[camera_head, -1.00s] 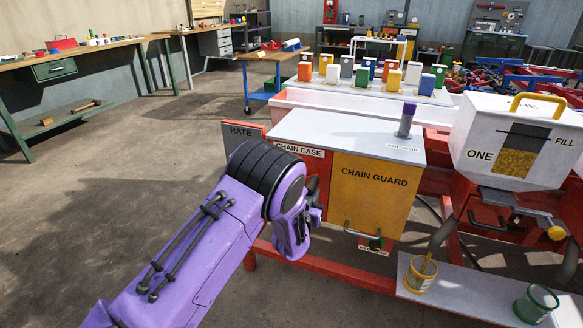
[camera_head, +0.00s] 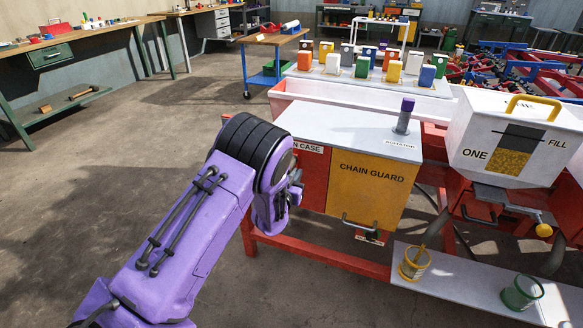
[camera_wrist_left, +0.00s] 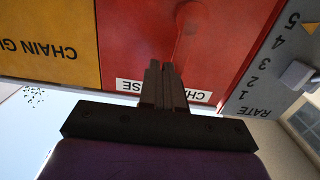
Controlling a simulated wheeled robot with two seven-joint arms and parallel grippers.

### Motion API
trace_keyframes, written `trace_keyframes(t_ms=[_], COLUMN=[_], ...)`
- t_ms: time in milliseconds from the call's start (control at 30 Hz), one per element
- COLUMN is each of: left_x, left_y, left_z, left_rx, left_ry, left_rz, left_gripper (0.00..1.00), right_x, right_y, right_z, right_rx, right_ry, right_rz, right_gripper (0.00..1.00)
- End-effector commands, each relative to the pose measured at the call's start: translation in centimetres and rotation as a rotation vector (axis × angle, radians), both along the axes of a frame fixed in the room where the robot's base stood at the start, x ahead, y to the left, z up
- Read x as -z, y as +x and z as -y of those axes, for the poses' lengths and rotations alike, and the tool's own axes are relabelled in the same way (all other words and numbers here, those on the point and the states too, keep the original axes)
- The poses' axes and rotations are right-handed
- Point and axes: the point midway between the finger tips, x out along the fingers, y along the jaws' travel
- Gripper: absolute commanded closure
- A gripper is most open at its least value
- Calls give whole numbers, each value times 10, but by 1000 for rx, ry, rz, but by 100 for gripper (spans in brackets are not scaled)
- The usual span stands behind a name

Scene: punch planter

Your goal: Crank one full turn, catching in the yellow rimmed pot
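The yellow rimmed pot (camera_head: 414,264) stands upright on the low grey shelf below the machine, beside a green rimmed pot (camera_head: 522,292). A grey bar handle (camera_head: 358,225) shows below the yellow chain guard (camera_head: 372,187); I cannot tell whether it is the crank. My left gripper (camera_head: 298,184) is by the red chain case, left of the guard, partly hidden by its wrist. In the left wrist view its fingers (camera_wrist_left: 164,68) are together, in front of the red chain case. A red bar with a rounded end (camera_wrist_left: 187,30) shows just beyond the tips. My right gripper is out of view.
The white hopper (camera_head: 512,135) stands at the right, with a tray and lever beneath. An agitator post (camera_head: 405,115) rises from the case top. Several coloured boxes stand behind. A grey rate panel (camera_wrist_left: 270,70) is close beside my left gripper. Open floor lies left.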

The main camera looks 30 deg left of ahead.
Motion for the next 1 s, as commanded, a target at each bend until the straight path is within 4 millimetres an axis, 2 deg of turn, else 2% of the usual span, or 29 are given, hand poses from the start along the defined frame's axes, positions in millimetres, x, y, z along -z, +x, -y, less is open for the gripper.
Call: trace_keyframes(t_ms=[33, 400, 1000], left_x=[-23, -21, -16], left_y=[10, 9, -72], left_z=[0, 12, 31], left_rx=[3, 1, 0], left_ry=[7, 6, 2], left_rz=[52, 46, 35], left_gripper=[100, 100, 100], right_x=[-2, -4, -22], right_y=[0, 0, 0], right_z=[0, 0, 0], right_rx=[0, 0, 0], right_ry=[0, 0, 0], right_rz=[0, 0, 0], right_gripper=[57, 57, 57])
